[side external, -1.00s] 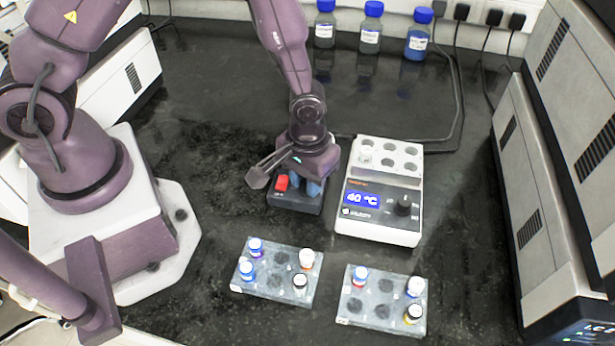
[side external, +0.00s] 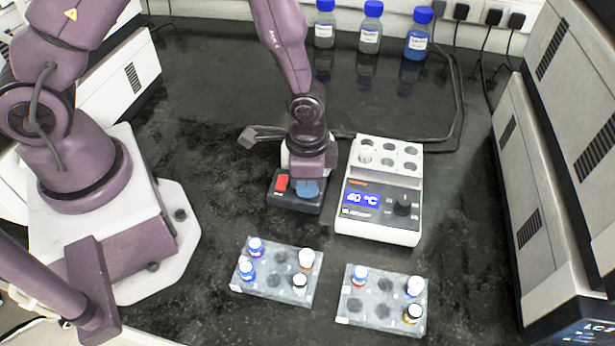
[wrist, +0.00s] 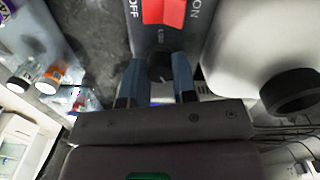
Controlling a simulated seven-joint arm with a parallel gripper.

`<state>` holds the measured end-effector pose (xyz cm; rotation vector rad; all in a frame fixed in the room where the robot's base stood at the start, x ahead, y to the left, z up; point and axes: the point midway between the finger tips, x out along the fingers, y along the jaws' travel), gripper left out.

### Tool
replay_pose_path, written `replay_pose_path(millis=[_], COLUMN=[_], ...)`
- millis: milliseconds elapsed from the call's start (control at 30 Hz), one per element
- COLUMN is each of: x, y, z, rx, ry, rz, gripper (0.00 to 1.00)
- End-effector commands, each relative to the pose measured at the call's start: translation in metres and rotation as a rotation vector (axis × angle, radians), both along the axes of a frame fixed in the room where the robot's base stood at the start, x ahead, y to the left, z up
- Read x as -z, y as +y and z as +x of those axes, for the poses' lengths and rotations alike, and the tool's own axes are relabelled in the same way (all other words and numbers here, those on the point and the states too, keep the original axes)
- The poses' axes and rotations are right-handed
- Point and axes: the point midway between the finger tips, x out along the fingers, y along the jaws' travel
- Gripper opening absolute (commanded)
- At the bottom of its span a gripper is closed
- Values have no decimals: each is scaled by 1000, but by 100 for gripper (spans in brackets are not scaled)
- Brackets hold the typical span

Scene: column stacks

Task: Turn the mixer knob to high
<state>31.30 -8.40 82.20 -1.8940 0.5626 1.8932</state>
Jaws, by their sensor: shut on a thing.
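The mixer (side external: 285,203) is a small dark box with a red rocker switch (side external: 282,183) on its left part. In the wrist view the red switch (wrist: 163,12) sits between the words OFF and ON. My gripper (wrist: 157,75) points down over the mixer, its blue fingers on both sides of the small dark mixer knob (wrist: 160,68) and shut on it. In the side view my gripper (side external: 307,189) hides the knob. A word printed by the knob is partly legible, but the knob's pointer cannot be made out.
A white heating block (side external: 378,228) showing 40 °C, with its own black knob (side external: 403,205), stands close on the right. Two vial racks (side external: 275,290) (side external: 382,315) lie in front. Blue-capped bottles (side external: 370,35) stand at the back. The bench left of the mixer is clear.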

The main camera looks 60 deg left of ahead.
Motion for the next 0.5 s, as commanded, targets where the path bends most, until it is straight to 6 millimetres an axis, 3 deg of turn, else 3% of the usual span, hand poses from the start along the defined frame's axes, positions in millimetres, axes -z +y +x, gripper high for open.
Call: replay_pose_path(millis=[500], x=[-1], y=[0], z=[-1], rx=[384], ry=[2], rz=[1], gripper=[2])
